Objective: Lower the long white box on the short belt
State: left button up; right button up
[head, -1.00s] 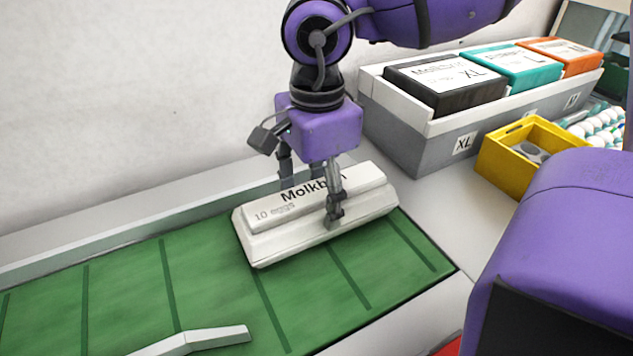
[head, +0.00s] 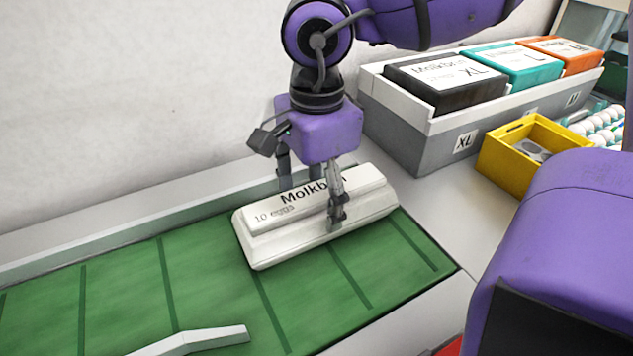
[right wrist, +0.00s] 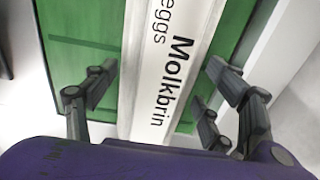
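The long white box (head: 300,225), a "Molkbrin" 10-egg carton, lies level on the green short belt (head: 205,285), near the belt's right end and angled across it. It looks to rest on the belt. My right gripper (head: 312,200) is over the box from above, one finger in front of its near side and the others behind it. In the right wrist view the fingers (right wrist: 165,90) stand spread on both sides of the white box (right wrist: 165,60), with narrow green gaps showing, so the gripper looks open around it. My left gripper is out of view.
A grey bin (head: 400,125) with black, teal and orange cartons stands behind at the right. A yellow crate (head: 500,165) and white eggs (head: 600,125) are beside it. A pale angled bar (head: 195,340) crosses the belt's front. The belt's left part is clear.

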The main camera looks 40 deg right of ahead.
jog(key=shift+o, duration=0.7)
notch_tip(320, 180, up, 12)
jog(key=shift+s, duration=0.1)
dwell(0.4)
